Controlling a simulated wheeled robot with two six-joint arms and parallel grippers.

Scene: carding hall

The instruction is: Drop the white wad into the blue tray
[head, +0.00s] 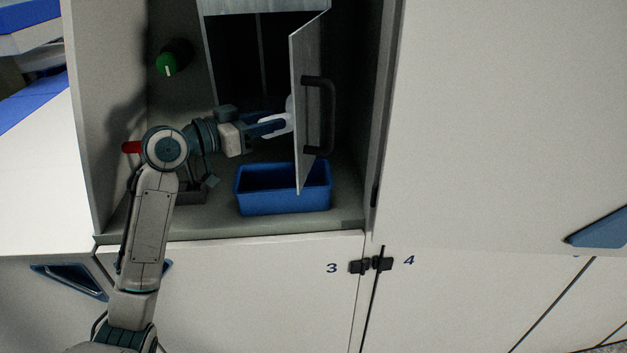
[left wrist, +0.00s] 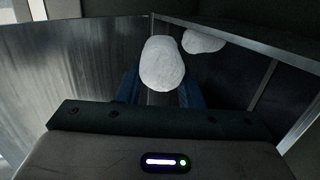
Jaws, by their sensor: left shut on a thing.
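My left gripper (head: 282,124) is shut on a white wad (head: 288,121), at the dark opening at the back of the cabinet bay, beside the open grey door. In the left wrist view the held white wad (left wrist: 162,63) sits between the blue fingers of my left gripper (left wrist: 160,88). A second white lump (left wrist: 203,41) lies farther back on the right in that view. The blue tray (head: 283,200) stands on the bay floor below and in front of the gripper. The door's lower corner overlaps its right part. My right gripper is not in view.
The small grey door (head: 306,110) with a black handle (head: 328,118) stands open close to the right of my left gripper. A green knob (head: 168,65) is on the wall at upper left. A red knob (head: 131,147) is near my left arm.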

